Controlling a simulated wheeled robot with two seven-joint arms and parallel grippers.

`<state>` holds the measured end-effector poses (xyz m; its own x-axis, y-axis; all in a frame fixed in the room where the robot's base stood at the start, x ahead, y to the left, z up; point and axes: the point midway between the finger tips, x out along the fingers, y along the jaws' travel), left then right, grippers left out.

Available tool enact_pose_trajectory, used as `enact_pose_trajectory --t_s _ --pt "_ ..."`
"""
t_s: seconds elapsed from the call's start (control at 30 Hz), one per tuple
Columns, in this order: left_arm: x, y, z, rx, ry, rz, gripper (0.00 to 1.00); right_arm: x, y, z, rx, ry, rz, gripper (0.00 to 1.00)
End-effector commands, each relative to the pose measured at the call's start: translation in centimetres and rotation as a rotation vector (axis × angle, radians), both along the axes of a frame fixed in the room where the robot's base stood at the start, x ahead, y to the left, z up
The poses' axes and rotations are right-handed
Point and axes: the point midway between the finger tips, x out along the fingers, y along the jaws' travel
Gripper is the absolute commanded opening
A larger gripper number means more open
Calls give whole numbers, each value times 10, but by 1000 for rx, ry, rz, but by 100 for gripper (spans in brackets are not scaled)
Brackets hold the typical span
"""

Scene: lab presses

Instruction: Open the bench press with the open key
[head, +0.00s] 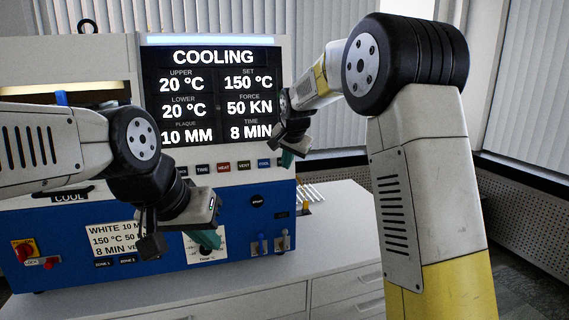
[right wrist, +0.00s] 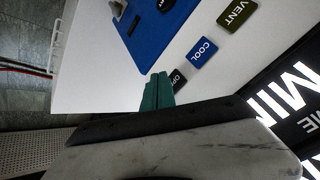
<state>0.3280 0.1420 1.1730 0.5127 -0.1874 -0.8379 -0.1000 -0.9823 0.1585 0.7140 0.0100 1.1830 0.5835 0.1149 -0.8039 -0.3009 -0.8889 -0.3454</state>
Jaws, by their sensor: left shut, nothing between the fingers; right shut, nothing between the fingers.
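The bench press (head: 262,220) is a white and blue machine on a white bench. Its display (head: 212,100) reads COOLING, with upper and lower at 20 °C. In the right wrist view, the dark open key (right wrist: 179,80) is partly hidden by my right gripper (right wrist: 157,90), whose teal fingertips are shut and empty right beside or over it. I cannot tell whether they touch it. In the head view my right gripper (head: 287,159) is at the right end of the key row. My left gripper (head: 208,240) is shut and empty before the lower blue panel.
The blue cool key (right wrist: 203,53) and the dark vent key (right wrist: 238,15) lie beside the open key. A red heat key (head: 223,167) is further left. A red switch (head: 24,251) is at the lower left. Bare bench top (head: 335,225) lies right of the press.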

Motion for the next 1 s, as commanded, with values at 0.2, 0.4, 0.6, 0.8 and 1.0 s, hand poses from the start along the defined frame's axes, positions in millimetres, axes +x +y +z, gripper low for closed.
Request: enact_pose_trajectory --t_s 0.2,0.4,0.6,0.8,1.0 --pt "0 0 0 0 0 0 0 0 0 0 0 0 0 0" --pt "0 0 0 0 0 0 0 0 0 0 0 0 0 0" --pt "0 0 0 0 0 0 0 1 0 0 0 0 0 0" --pt "0 0 0 0 0 0 0 6 2 -1 0 0 0 0" --pt "0 0 0 0 0 0 0 8 3 -1 0 0 0 0"
